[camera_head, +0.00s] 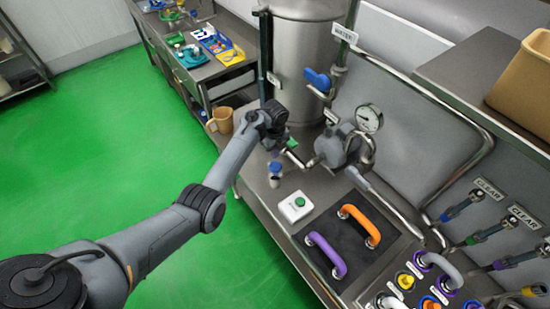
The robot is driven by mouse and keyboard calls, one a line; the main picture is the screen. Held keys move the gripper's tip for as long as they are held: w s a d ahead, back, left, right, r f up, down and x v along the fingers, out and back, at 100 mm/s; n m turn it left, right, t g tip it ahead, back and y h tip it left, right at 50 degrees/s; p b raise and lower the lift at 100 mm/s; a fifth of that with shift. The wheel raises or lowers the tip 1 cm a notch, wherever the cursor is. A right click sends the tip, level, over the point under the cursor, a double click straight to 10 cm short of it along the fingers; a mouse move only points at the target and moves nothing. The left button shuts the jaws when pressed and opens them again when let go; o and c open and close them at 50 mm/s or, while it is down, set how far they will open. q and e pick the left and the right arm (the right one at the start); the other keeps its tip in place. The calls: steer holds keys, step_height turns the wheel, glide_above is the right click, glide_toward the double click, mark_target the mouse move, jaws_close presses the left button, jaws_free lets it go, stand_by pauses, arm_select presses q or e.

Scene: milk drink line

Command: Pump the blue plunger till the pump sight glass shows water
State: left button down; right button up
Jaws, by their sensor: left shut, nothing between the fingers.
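The blue plunger (275,168) stands upright on the steel bench, left of the grey pump (330,150). My left arm reaches over the bench from the lower left. Its gripper (279,148) points down just above the plunger, shut and empty; I cannot tell whether it touches the plunger. My dark wrist partly covers the fingers. The round pressure gauge (368,118) sits above the pump. I cannot make out the pump sight glass or any water in it. My right gripper is out of view.
A white box with a green button (295,206) stands in front of the pump. Purple (327,254) and orange (359,225) handles rise from a dark panel. A blue valve handle (317,79) is on the pipe by the steel tank (303,60). A tan jug (221,120) stands behind.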

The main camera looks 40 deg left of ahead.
arm_select(q)
step_height(320, 180, up, 4)
steer(key=shift+f, duration=0.1)
stand_by(0.6)
